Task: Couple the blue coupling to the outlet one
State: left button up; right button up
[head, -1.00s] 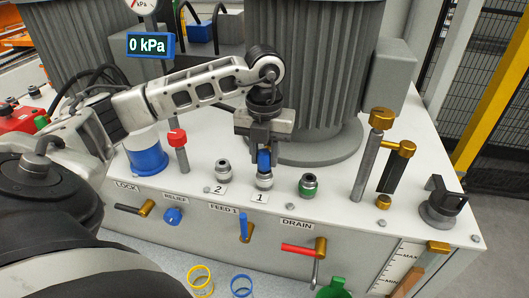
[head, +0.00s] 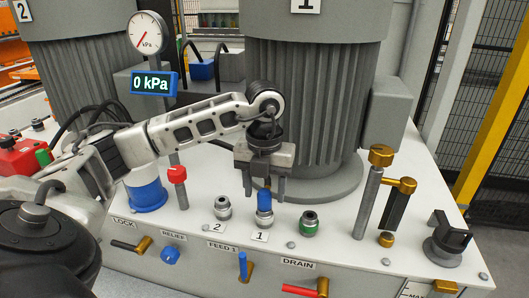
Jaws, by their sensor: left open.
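The blue coupling (head: 264,201) stands upright on the metal fitting of outlet 1 (head: 264,218), behind the label "1". I cannot tell from here whether it is locked on. My left gripper (head: 264,188) is directly above it, pointing down. Its two fingers are apart, one on each side of the coupling's top, with a visible gap to the blue sleeve. The bare grey fitting of outlet 2 (head: 223,208) is to the left. A green-ringed fitting (head: 309,223) is to the right. My right gripper is not in view.
A red-topped post (head: 178,187) and blue-based cylinder (head: 147,194) stand left; brass-capped posts (head: 371,195) and a black clamp (head: 447,238) stand right. A large ribbed tank (head: 312,110) is close behind the gripper.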

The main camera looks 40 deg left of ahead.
pick_arm(q)
notch_tip(320, 180, up, 14)
jog(key=p, duration=0.3)
jog(key=shift+r+p, duration=0.25)
jog(key=shift+p, duration=0.05)
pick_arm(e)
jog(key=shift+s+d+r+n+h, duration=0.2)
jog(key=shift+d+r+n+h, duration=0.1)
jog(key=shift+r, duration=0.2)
pick_arm(q)
jog(key=shift+d, duration=0.1)
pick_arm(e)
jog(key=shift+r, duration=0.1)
